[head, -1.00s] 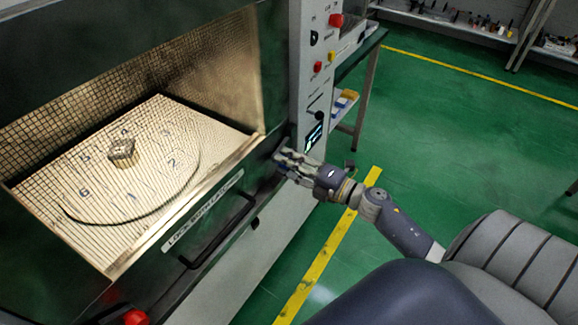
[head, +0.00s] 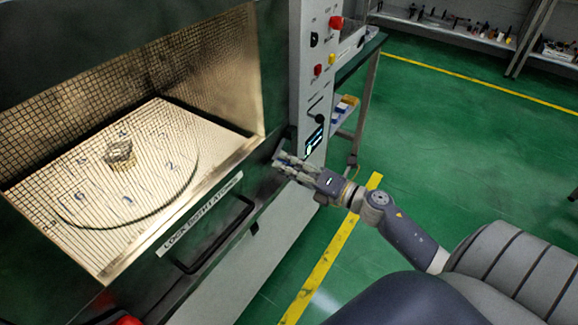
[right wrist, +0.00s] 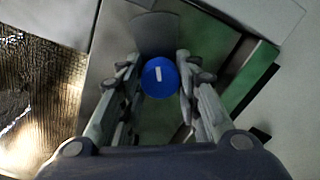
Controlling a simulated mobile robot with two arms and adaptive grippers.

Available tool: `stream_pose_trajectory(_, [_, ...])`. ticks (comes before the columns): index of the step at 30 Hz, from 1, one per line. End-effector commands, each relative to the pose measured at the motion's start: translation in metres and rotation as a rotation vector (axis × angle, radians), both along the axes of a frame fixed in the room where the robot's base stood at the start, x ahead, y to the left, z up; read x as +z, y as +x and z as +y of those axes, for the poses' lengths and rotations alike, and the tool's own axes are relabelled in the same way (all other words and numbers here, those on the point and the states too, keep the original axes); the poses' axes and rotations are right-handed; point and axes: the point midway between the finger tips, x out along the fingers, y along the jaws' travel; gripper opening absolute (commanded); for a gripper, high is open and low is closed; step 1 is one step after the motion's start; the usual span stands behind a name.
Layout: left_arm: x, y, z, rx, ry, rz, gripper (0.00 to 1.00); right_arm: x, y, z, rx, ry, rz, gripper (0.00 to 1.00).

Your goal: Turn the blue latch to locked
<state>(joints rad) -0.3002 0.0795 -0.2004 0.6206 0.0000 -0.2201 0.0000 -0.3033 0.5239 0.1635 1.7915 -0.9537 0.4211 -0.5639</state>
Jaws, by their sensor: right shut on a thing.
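The blue latch (right wrist: 160,77) is a round blue knob with a short white mark, seen in the right wrist view. The mark runs nearly up and down in that picture, tilted slightly. My right gripper (right wrist: 158,80) has its fingers on both sides of the latch and is shut on it. In the head view my right gripper (head: 281,162) is at the right end of the microwave's dark door front, and its fingers hide the latch there. My left gripper is not in view.
The microwave door (head: 225,205) has a black bar handle (head: 215,235) and a white label strip (head: 200,215). Behind its mesh window a small lump (head: 120,154) sits on a numbered turntable. A control panel (head: 318,70) rises behind the gripper. Green floor lies open to the right.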

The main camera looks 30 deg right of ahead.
Motion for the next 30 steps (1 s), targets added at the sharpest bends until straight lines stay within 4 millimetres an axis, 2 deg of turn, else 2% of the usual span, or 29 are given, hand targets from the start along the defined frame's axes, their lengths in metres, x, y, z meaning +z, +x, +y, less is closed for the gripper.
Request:
stream_pose_trajectory(4, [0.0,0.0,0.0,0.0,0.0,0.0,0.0,-0.002,-0.001,0.001,0.003,-0.001,0.003,0.07])
stream_pose_trajectory(5, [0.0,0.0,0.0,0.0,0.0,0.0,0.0,-0.002,-0.001,0.001,0.003,-0.001,0.003,0.33])
stream_pose_trajectory(7, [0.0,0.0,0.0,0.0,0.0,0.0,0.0,-0.002,-0.001,0.001,0.003,0.0,0.003,0.49])
stream_pose_trajectory(8, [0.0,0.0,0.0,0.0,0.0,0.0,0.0,-0.002,-0.001,0.001,0.003,0.0,0.003,0.51])
stream_pose_trajectory(20, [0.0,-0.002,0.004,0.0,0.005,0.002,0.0,-0.001,-0.004,-0.001,0.0,0.001,0.002,0.51])
stream_pose_trajectory(26, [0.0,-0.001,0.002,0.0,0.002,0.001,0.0,-0.002,-0.026,-0.01,-0.001,0.002,0.005,0.51])
stream_pose_trajectory(30, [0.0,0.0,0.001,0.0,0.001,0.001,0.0,-0.003,-0.052,-0.021,-0.001,0.003,0.007,0.51])
